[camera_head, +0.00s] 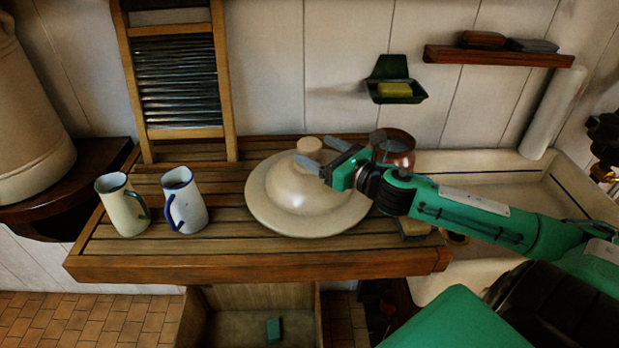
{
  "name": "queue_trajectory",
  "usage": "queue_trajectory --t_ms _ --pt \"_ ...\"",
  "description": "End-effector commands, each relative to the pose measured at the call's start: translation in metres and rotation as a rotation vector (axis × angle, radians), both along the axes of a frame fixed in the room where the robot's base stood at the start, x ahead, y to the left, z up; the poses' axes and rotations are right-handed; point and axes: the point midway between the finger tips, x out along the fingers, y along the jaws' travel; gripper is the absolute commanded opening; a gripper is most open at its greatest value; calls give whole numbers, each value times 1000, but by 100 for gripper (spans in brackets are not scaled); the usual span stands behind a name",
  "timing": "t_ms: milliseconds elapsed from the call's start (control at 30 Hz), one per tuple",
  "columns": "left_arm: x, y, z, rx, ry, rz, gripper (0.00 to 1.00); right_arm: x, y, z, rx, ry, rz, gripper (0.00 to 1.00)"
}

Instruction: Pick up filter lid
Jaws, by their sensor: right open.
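The filter lid (275,205) is a wide cream-coloured disc with a domed middle and a round knob (309,147) on top. It rests on the slatted wooden drainboard (230,245). My right gripper (322,157) comes in from the right and is open above the right side of the lid, with its fingertips close by the knob. I cannot tell whether a finger touches the knob. The gripper hides part of the lid's right side. My left gripper is not in view.
Two enamel mugs, a cream one (122,208) and a white one (184,203), stand left of the lid. A copper-brown pot (397,146) stands just behind my gripper. A washboard (178,80) leans on the wall. A pale sink (480,165) is at right.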

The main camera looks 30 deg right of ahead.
Motion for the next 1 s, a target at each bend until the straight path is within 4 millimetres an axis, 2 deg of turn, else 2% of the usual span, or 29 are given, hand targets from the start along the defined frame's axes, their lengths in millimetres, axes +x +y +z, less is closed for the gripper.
queue_trajectory --t_ms 300,600,933,1000 --pt "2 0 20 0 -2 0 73 23 8 8 4 -2 -1 77" --pt "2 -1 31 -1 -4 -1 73 45 14 5 1 -1 -1 77" --pt "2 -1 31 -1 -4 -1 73 48 15 3 0 1 0 77" --pt "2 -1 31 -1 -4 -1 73 48 15 3 0 1 0 63"
